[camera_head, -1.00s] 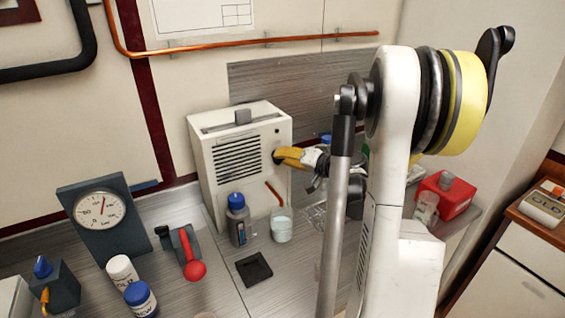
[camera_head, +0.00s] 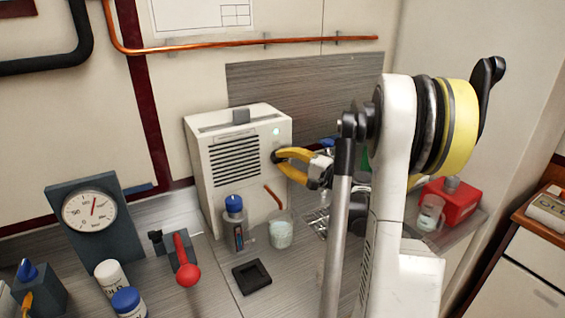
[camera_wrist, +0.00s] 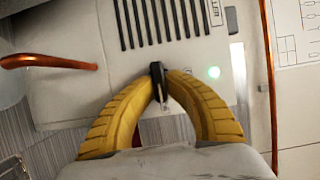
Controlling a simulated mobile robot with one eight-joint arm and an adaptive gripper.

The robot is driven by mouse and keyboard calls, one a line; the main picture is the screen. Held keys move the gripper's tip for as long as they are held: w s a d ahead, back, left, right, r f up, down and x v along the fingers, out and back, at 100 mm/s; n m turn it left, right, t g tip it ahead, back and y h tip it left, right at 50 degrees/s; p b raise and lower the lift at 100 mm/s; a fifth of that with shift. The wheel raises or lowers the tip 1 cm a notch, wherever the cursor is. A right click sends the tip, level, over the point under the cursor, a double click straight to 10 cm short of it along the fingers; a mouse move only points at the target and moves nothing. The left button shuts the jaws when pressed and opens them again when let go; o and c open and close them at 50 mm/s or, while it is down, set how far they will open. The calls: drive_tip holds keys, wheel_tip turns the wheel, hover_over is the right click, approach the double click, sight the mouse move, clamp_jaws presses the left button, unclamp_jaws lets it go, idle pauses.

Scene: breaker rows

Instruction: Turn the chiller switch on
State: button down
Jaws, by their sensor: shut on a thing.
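The chiller (camera_head: 222,190) is a cream-white box with dark vent slots, standing on the counter against the wall. My gripper (camera_head: 278,155) has yellow fingers whose tips are closed on the black knob. In the wrist view my gripper (camera_wrist: 160,85) pinches it from both sides, hiding part of it. Part of a label ending in "LLER" shows near the vents.
A blue-capped bottle (camera_head: 235,222) and a glass beaker (camera_head: 281,232) stand before the chiller. A red-handled lever (camera_head: 182,262), a gauge (camera_head: 91,213) and a black tray (camera_head: 251,288) are on the counter. A copper pipe (camera_head: 230,46) runs along the wall.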

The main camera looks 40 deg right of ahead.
drive_tip(key=shift+r, duration=0.15)
idle(0.3)
drive_tip(key=c, duration=1.6)
unclamp_jaws()
drive_tip(key=shift+o, duration=0.9)
drive_tip(key=shift+w, duration=0.2)
drive_tip(key=s+d, duration=0.1)
drive_tip(key=s, duration=1.1)
drive_tip(key=shift+d, duration=0.4)
